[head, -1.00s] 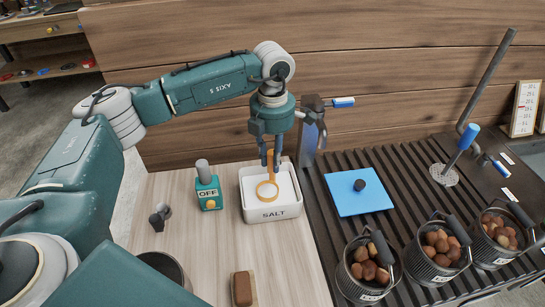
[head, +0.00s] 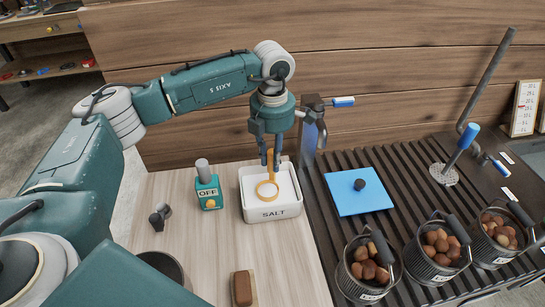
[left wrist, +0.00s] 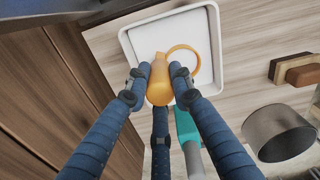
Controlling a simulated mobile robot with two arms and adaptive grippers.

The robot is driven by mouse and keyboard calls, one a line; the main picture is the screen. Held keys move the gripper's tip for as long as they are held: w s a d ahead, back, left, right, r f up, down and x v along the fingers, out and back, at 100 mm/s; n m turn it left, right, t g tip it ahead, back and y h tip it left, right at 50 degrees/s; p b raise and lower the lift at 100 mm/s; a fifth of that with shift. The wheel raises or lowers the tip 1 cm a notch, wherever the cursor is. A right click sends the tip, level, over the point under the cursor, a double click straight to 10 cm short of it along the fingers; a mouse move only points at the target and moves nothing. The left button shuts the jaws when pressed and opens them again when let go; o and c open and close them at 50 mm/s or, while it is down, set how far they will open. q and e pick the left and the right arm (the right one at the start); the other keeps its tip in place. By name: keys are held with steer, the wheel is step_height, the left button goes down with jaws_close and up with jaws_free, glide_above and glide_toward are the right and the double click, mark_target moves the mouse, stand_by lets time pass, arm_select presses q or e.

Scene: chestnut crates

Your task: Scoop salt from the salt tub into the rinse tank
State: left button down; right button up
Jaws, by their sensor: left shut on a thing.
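The white salt tub (head: 272,212), labelled SALT, stands on the pale wooden counter and holds white salt. My left gripper (head: 270,158) is above the tub, shut on the yellow scoop (head: 268,189). The scoop's handle sits between the fingers in the left wrist view (left wrist: 158,84), and its ring-shaped end is over the salt. I cannot tell whether the scoop touches the salt. The rinse tank is not clearly identifiable; part of a dark basin (head: 530,150) shows at the right edge. My right gripper is not in view.
A blue lidded square (head: 358,192) lies on the dark slatted surface at right. Several chestnut baskets (head: 368,268) stand in front. A brown brush (head: 243,289) lies in front of the tub.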

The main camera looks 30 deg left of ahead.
arm_select(q)
steer(key=shift+r+p, duration=3.6)
steer(key=shift+r, duration=2.45)
steer(key=shift+s+f, duration=0.1)
